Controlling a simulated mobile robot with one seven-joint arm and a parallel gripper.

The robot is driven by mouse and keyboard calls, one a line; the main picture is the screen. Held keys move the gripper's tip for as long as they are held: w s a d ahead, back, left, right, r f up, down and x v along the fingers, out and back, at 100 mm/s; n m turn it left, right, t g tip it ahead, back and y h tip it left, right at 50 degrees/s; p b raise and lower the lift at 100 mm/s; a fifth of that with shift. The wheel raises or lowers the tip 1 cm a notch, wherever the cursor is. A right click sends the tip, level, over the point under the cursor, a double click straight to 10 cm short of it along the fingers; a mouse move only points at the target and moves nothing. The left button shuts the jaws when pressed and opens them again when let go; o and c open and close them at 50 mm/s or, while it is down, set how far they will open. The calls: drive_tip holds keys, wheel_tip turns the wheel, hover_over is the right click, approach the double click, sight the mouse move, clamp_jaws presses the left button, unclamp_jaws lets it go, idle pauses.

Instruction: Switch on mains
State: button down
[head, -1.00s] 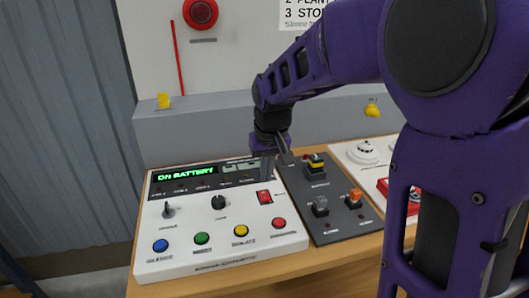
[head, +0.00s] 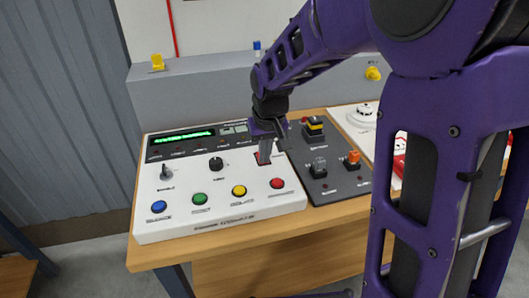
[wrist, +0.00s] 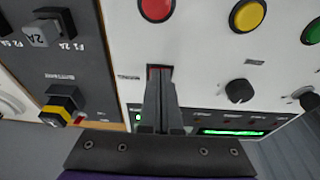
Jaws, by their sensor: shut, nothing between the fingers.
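The mains switch is a small red rocker (wrist: 158,69) on the white control panel (head: 150,222). In the wrist view my gripper (wrist: 160,85) is shut and empty, with its fingertips over the rocker and covering most of it. In the head view the rocker (head: 259,158) is also largely hidden by my gripper (head: 264,162). I cannot tell whether the tips touch it or which way it is tipped. The panel's green display (head: 184,138) is lit, but its text is too blurred to read now.
Blue (head: 159,207), green (head: 200,199), yellow (head: 239,191) and red (head: 277,183) buttons line the panel's front. Two black knobs sit behind them. A dark panel (head: 330,187) with a yellow-black switch (head: 314,127) and two breakers adjoins on the right. A grey ledge stands behind.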

drive_tip(key=shift+w+a+r+p, duration=0.15)
drive_tip(key=shift+w+r+p, duration=0.25)
drive_tip(key=shift+w, duration=0.3)
drive_tip(key=shift+r, duration=0.15)
drive_tip(key=shift+r+p, duration=0.35)
drive_tip(key=shift+p, duration=0.1)
drive_tip(key=p+v, duration=0.3)
drive_tip(key=v, duration=0.1)
drive_tip(key=shift+w+r, duration=0.15)
drive_tip(key=shift+w, duration=0.15)
drive_tip(key=s+r, duration=0.4)
drive_tip(key=r, duration=0.3)
drive_tip(key=shift+s+d+r, duration=0.3)
drive_tip(key=shift+d+r, duration=0.05)
drive_tip(key=shift+d, duration=0.05)
